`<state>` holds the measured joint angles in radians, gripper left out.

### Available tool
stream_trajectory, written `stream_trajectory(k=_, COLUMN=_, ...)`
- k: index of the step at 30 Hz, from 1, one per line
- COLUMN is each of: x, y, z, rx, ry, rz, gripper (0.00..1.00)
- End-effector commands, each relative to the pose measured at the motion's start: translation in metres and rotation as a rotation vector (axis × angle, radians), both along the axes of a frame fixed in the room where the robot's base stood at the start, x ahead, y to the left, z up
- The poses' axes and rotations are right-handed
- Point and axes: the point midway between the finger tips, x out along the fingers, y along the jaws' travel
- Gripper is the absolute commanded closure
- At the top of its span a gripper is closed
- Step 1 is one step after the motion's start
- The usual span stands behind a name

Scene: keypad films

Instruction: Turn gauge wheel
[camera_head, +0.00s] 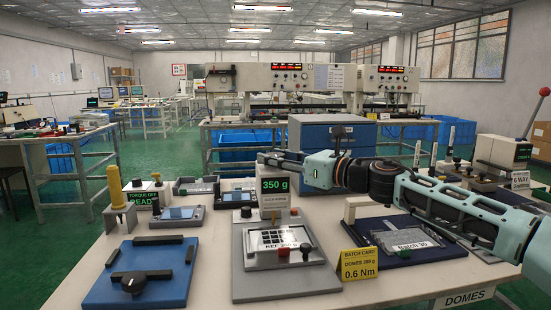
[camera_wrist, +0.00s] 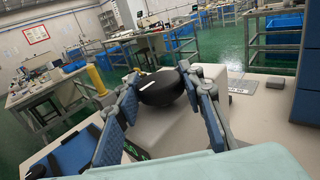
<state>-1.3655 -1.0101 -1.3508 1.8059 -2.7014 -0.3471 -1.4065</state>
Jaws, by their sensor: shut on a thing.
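The gauge wheel (camera_wrist: 163,88) is a black round knob with a white mark on its face. In the wrist view it sits between the blue-padded fingers of my gripper (camera_wrist: 158,80), which are shut on it from both sides. In the head view my gripper (camera_head: 268,158) reaches in from the right, just above a display (camera_head: 275,185) reading 350 g in green. The wheel cannot be made out clearly there, as the gripper covers that spot. A grey fixture (camera_head: 262,278) with a keypad plate stands below the display.
A blue board (camera_head: 140,295) with a black knob lies at the front left. A yellow-handled tool (camera_head: 117,205) stands behind it. A yellow batch card (camera_head: 359,263) and a dark blue tray (camera_head: 385,228) are to the right, under my arm. White table surface shows between the fixtures.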

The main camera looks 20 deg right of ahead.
Motion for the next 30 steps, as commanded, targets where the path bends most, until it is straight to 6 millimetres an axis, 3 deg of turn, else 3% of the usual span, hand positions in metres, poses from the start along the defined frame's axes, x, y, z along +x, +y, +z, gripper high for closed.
stream_trajectory(k=21, x=0.0005, y=-0.0005, z=0.0045, rx=0.003, ry=-0.005, rz=0.065, gripper=0.88)
stream_trajectory(k=22, x=0.0005, y=-0.0005, z=0.0046, rx=0.004, ry=-0.005, rz=0.065, gripper=0.62)
stream_trajectory(k=26, x=0.0004, y=-0.0006, z=0.0036, rx=0.003, ry=-0.003, rz=0.065, gripper=0.48)
stream_trajectory(k=30, x=0.0003, y=-0.0004, z=0.0024, rx=0.002, ry=-0.002, rz=0.066, gripper=0.47)
